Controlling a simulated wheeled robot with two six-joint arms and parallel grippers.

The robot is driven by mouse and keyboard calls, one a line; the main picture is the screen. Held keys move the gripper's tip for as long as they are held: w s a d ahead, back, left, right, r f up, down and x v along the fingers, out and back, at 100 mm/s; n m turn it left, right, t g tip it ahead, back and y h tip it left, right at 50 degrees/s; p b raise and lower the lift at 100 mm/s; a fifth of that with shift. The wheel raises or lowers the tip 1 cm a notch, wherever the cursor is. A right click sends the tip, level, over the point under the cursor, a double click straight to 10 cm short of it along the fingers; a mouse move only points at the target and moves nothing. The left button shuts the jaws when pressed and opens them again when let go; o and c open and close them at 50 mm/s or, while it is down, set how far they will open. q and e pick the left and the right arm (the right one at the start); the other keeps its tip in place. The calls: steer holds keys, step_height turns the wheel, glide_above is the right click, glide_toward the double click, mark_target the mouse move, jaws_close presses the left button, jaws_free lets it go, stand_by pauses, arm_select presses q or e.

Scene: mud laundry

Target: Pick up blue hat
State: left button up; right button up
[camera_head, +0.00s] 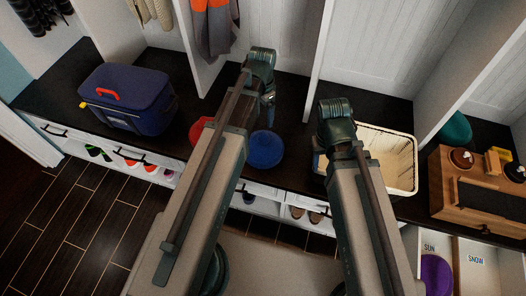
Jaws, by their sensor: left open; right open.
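The blue hat (265,149) looks like a round blue shape lying on the dark bench top, in the middle of the head view. My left arm reaches up from the bottom, and my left gripper (268,118) is at its far end, just above and behind the hat in the picture. It is open and holds nothing I can see. My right gripper (320,165) is to the right of the hat, beside the cream basket, mostly hidden by my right arm. It is open. A red round item (200,130) is partly hidden behind my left arm.
A navy cooler bag (128,100) with a red handle stands on the bench at left. A cream basket (400,162) stands at right. Further right are a wooden box (455,200), a teal item (456,131) and open bins with a purple item (436,274). White dividers rise behind the bench.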

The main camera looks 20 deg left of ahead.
mark_target(264, 134)
arm_select(q)
step_height(264, 134, down, 8)
steer(key=b, duration=0.8)
steer(key=shift+f, duration=0.3)
steer(key=shift+f+b, duration=0.1)
steer(key=shift+b, duration=0.2)
steer(key=f+b, duration=0.5)
steer(key=shift+w+d, duration=0.15)
steer(key=shift+w, duration=0.05)
jaws_close()
